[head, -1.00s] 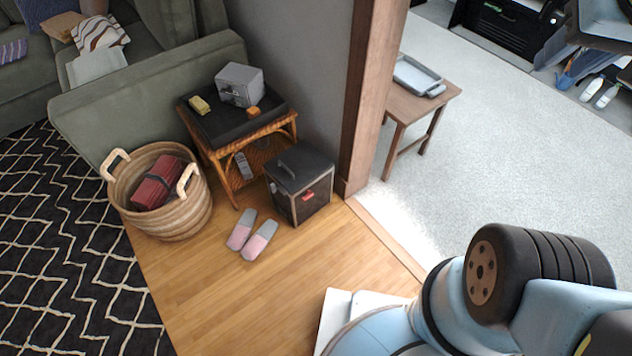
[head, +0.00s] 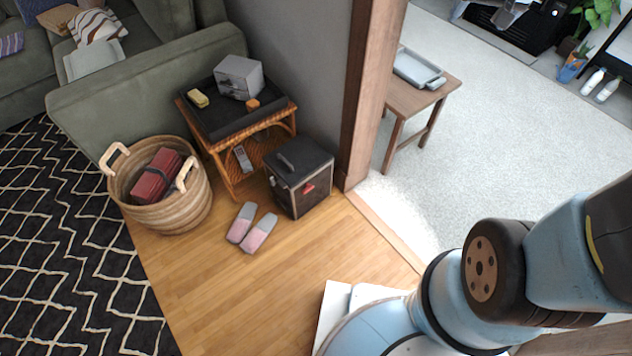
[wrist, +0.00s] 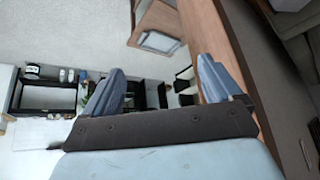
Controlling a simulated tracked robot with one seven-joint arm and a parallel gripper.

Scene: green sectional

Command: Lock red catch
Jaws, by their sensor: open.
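The red catch (head: 308,187) is on the front of a dark box (head: 299,178) with a black lid and handle. The box stands on the wood floor between the wicker side table and the wall corner, its lid looking closed. Whether the catch is fastened is too small to tell. My gripper (wrist: 158,86) shows in the wrist view with its two blue-grey fingers wide apart and nothing between them. The wrist view faces another part of the room, and neither the box nor the catch is seen there. My gripper is well away from the box.
A wicker side table (head: 222,140) holds a grey drawer box (head: 240,77). A basket (head: 170,207) stands left, slippers (head: 252,228) lie before the box. A wooden post (head: 365,95) rises right of it. The wood floor (head: 250,290) in front is clear.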

